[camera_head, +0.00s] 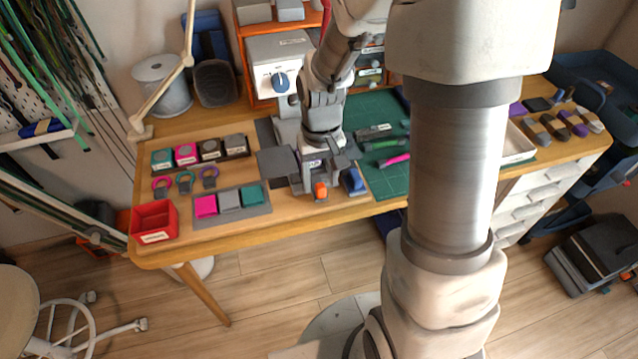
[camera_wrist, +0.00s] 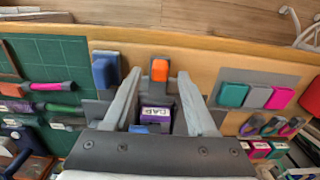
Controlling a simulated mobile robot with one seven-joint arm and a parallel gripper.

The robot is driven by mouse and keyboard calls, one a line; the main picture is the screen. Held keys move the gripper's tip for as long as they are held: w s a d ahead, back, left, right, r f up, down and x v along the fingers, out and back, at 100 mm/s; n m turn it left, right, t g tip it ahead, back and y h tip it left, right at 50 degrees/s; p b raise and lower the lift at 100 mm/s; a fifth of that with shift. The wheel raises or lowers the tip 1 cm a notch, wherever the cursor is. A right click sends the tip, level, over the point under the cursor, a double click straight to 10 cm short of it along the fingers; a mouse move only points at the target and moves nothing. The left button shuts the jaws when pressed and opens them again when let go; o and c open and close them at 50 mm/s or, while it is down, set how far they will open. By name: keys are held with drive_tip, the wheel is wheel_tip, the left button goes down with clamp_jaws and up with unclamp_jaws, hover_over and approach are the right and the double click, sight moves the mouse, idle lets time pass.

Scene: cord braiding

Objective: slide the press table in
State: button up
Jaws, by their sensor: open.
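The press table is a narrow grey slide (camera_wrist: 157,94) near the front edge of the wooden table. It carries an orange block (camera_wrist: 160,70) at its front end, which also shows in the head view (camera_head: 320,190). A purple piece labelled "CAP" (camera_wrist: 156,112) sits behind the orange block. My gripper (camera_wrist: 160,78) is open, with one finger on each side of the slide. It points down over the press in the head view (camera_head: 318,174). I cannot tell whether the fingers touch the slide. The arm hides much of the press behind it.
A blue block (camera_wrist: 105,70) stands close beside one finger. A grey tray (camera_head: 230,212) holds pink, grey and teal pads. A red bin (camera_head: 153,221) stands at the left edge. A green cutting mat (camera_head: 390,180) with tools lies to the right.

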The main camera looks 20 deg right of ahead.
drive_tip(key=shift+f, duration=1.25)
drive_tip(key=shift+c, duration=0.3)
clamp_jaws()
